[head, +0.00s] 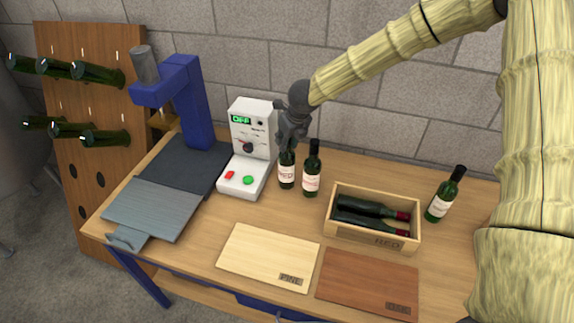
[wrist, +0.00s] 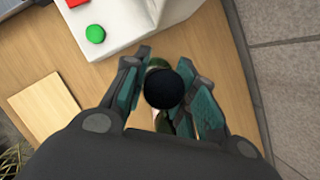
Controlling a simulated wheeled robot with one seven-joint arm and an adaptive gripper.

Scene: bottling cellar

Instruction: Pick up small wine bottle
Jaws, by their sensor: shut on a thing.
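A dark green wine bottle (head: 287,174) with a pale label stands upright on the wooden table, just right of the white control box. My gripper (head: 291,142) comes down from above and is shut on its upper part, hiding the neck in the head view. In the wrist view its round black top (wrist: 166,89) sits between the two fingers. A second wine bottle (head: 311,178) stands close on its right, with its neck free. Another bottle (head: 440,202) stands alone at the right. I cannot see a clear gap under the held bottle.
The white control box (head: 246,157) is close on the left. A wooden crate (head: 372,241) with bottles lying in it stands at the right. A pale board (head: 262,250) and a brown board (head: 365,281) lie in front. A blue press (head: 185,100) stands at the left.

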